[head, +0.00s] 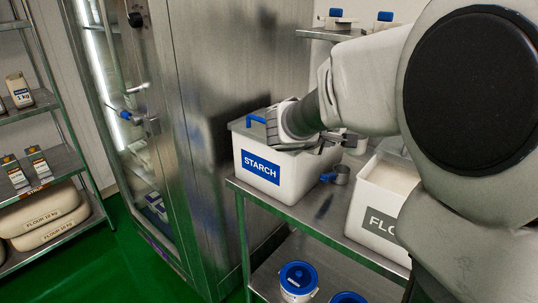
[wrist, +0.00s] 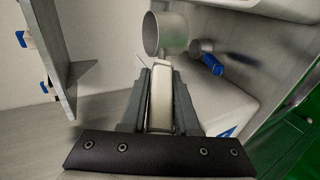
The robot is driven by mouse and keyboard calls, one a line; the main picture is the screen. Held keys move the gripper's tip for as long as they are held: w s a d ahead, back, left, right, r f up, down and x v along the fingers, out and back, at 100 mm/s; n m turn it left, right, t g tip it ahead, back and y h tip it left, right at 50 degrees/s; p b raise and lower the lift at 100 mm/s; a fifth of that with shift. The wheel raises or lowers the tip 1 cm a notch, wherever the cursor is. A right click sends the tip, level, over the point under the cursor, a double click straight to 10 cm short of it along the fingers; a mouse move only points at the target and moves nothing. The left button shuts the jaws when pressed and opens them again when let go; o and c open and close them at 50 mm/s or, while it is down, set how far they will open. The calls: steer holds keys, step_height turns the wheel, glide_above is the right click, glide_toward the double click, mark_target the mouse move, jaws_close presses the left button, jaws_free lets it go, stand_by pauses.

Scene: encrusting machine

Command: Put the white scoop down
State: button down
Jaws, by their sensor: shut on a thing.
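The white scoop has a white handle (wrist: 162,98) and a round metal cup (wrist: 165,35), seen in the wrist view. My gripper (wrist: 160,85) is shut on the handle, with a finger on each side and the cup beyond the fingertips. In the head view my gripper (head: 325,143) is over the right part of the starch bin (head: 285,179), and the scoop is mostly hidden by the hand and arm. I cannot tell whether the scoop touches anything beneath it.
A blue-handled scoop (head: 336,175) lies on the metal table (head: 312,205) between the starch bin and the open flour bin (head: 378,205). It also shows in the wrist view (wrist: 212,63). An upper shelf (head: 325,34) is behind. A steel cabinet (head: 215,110) stands at left.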

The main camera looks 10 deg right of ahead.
step_height(320, 180, down, 19)
steer(key=b, duration=0.4)
steer(key=shift+f+b, duration=0.2)
steer(key=shift+b, duration=0.15)
steer(key=shift+f, duration=0.2)
steer(key=c, duration=0.7)
jaws_free()
steer(key=shift+o, duration=0.2)
steer(key=shift+r, duration=0.15)
